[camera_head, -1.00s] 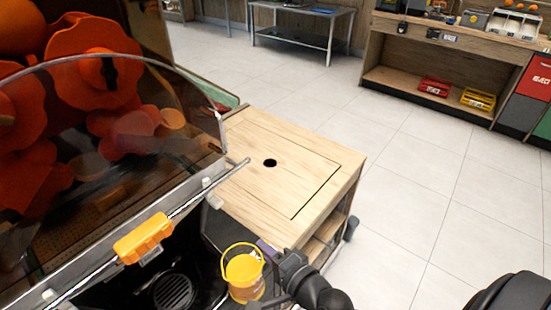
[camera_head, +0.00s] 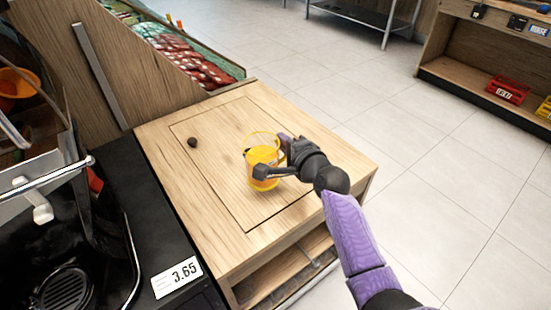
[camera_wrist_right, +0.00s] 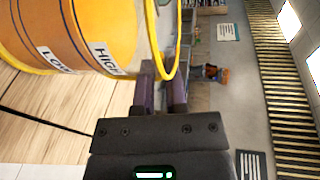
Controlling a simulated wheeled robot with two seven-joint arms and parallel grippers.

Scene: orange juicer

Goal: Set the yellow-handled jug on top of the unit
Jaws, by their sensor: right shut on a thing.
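The jug (camera_head: 263,157) is yellow-orange and see-through, with a yellow handle. It is upright over the light wooden top of the unit (camera_head: 215,190) in the head view. My right gripper (camera_head: 284,150) is shut on the jug's handle, coming from the right. In the right wrist view the jug (camera_wrist_right: 85,35) fills the upper left, with "LOW" and "HIGH" labels, and the fingers (camera_wrist_right: 162,90) pinch the yellow handle loop. I cannot tell whether the jug's base touches the wood. My left gripper is not in view.
The unit's top is otherwise bare except for a dark round spot (camera_head: 192,142). The juicer with its black base (camera_head: 150,240) and a "3.65" price card (camera_head: 177,277) stands at the left. A sloped display (camera_head: 190,60) rises behind. Tiled floor is free at the right.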

